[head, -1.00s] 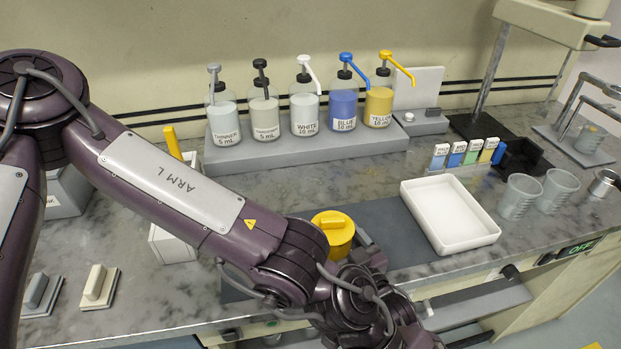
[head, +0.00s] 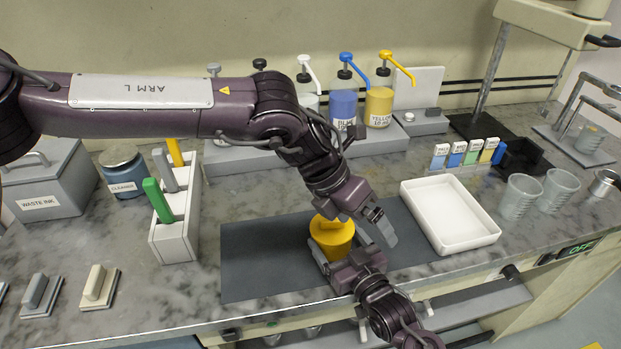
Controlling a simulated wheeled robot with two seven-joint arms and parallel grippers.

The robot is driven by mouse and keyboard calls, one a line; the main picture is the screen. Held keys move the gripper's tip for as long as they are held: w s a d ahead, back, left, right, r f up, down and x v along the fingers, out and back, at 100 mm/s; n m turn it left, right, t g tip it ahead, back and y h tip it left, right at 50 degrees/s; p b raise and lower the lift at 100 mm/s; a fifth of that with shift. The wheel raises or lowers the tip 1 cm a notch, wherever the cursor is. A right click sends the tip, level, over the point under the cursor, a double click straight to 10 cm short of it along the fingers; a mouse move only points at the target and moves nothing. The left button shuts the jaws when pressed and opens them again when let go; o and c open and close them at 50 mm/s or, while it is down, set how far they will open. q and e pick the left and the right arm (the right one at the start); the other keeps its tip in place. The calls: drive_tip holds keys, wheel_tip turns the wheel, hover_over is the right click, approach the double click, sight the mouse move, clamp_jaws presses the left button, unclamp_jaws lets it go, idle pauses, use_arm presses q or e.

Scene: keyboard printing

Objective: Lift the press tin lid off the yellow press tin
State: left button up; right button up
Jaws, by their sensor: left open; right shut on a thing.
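The yellow press tin (head: 335,252) stands on the dark grey mat (head: 262,262). Its yellow press tin lid (head: 324,230) is on top, partly hidden by my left arm. My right gripper (head: 336,262) comes from the front and is shut on the tin's lower side; one finger shows at the tin's left. My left gripper (head: 365,217) is open just above and to the right of the lid. One finger shows clearly; the other is hard to make out, and I cannot tell whether it touches the lid.
A white tray (head: 447,243) lies right of the mat. A white holder (head: 171,238) with green, grey and yellow-handled tools stands left. Pump bottles, such as the yellow one (head: 379,107), stand on a shelf behind. Clear cups (head: 519,196) are at the right.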

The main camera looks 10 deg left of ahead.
sight(332, 225)
use_arm(q)
drive_tip(key=w+a+r+m+y, duration=0.2)
drive_tip(key=w+a+r+m, duration=0.1)
drive_tip(key=w+a+m, duration=0.5)
drive_tip(key=shift+n+t, duration=0.4)
drive_tip(key=x, duration=0.3)
drive_tip(key=s+x, duration=0.1)
drive_tip(key=x, duration=0.7)
drive_tip(key=shift+s+a+f, duration=0.3)
drive_tip(key=shift+s+f, duration=0.05)
drive_tip(key=shift+f, duration=0.05)
drive_tip(key=c, duration=1.2)
drive_tip(key=shift+r, duration=0.1)
drive_tip(key=shift+r, duration=0.1)
drive_tip(key=shift+r, duration=1.3)
drive_tip(key=shift+r, duration=0.15)
